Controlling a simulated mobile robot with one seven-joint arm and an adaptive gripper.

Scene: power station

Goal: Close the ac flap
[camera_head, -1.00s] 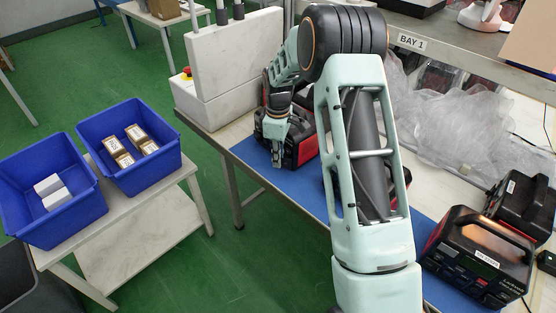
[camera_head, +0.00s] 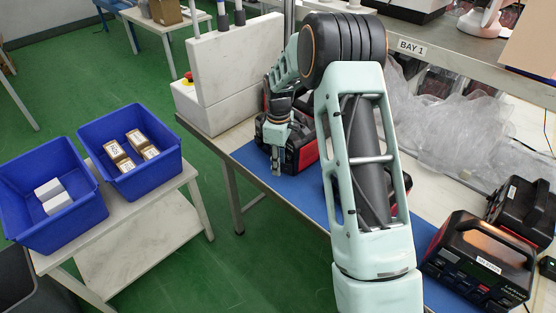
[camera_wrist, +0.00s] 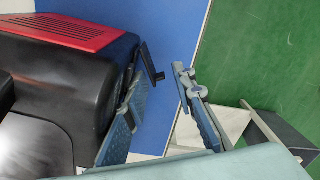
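A black and red power station (camera_head: 305,152) stands on the blue mat, partly hidden behind my arm. In the wrist view its black body and red vented top (camera_wrist: 75,32) fill the left side. A thin black flap (camera_wrist: 150,62) stands out from its side, near the upper end of my left finger. My gripper (camera_wrist: 162,78) is open, with a gap between its fingers and nothing held. The left finger is close beside the station's side; I cannot tell if it touches. The right finger is over the mat's edge. In the head view my gripper (camera_head: 277,160) is at the station's left side.
More power stations (camera_head: 480,258) stand at the right of the bench. A clear plastic wrap (camera_head: 445,130) lies along its back. A white box (camera_head: 235,60) stands behind at the left. Blue bins (camera_head: 150,185) sit on a low side table. Green floor is free between.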

